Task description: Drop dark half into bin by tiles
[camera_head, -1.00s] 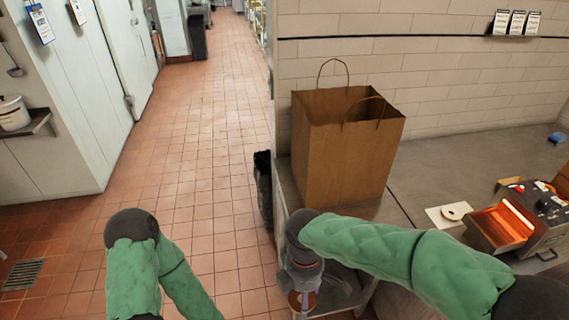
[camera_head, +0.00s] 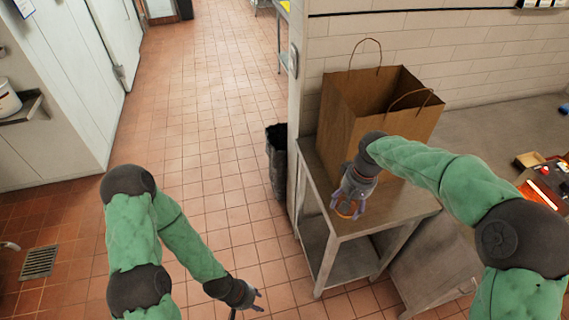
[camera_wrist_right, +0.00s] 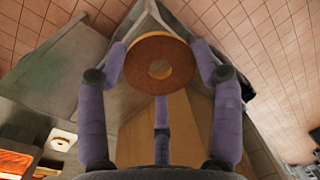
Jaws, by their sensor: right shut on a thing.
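The black bin (camera_head: 278,165) stands on the floor at the end of the tiled wall, left of the counter. The held half is to the right of the bin and apart from it. My left gripper (camera_head: 256,300) is low at the bottom of the head view, its fingers spread and empty.
A brown paper bag (camera_head: 345,115) stands on the grey counter (camera_head: 405,215), close behind my right forearm. The tiled floor at left is open.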

